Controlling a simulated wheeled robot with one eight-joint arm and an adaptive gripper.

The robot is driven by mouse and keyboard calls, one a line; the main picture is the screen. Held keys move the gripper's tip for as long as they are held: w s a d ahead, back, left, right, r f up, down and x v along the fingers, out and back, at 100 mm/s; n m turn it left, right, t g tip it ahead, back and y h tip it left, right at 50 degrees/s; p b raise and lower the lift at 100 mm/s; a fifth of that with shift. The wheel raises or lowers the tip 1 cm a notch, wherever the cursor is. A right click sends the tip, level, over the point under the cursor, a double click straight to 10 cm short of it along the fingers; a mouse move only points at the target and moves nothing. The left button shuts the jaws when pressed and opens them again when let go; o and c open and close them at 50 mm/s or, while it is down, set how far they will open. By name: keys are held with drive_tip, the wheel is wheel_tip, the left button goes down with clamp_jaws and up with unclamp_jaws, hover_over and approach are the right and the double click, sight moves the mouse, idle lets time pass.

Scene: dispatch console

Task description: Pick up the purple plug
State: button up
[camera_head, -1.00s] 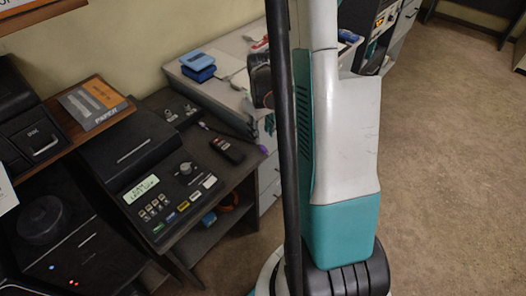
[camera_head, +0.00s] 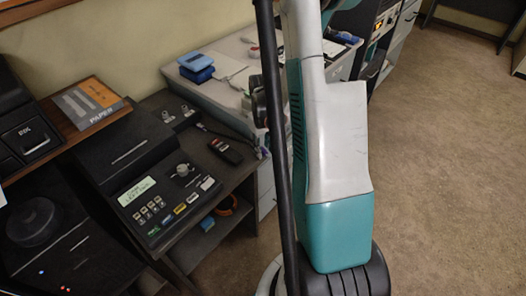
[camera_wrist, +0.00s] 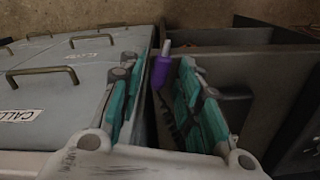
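The purple plug (camera_wrist: 162,72) shows in the wrist view, upright with a pale tip on top and a dark coiled cord below it. It hangs beside the side face of a grey cabinet. My gripper (camera_wrist: 163,74) is open, with one teal finger to the left of the plug and one to the right. Gaps show on both sides of the plug, so nothing is gripped. I cannot tell the depth of the fingertips against the plug. In the head view my arm hides most of that area.
Grey drawers (camera_wrist: 75,95) with brass handles lie left of my gripper. A dark open-shelved unit (camera_wrist: 262,85) stands to the right. In the head view, a black console (camera_head: 165,195), a handset (camera_head: 226,150) and blue boxes (camera_head: 197,67) are left of my arm. Open floor (camera_head: 440,150) lies right.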

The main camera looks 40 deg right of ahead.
clamp_jaws()
drive_tip(key=shift+r, duration=0.1)
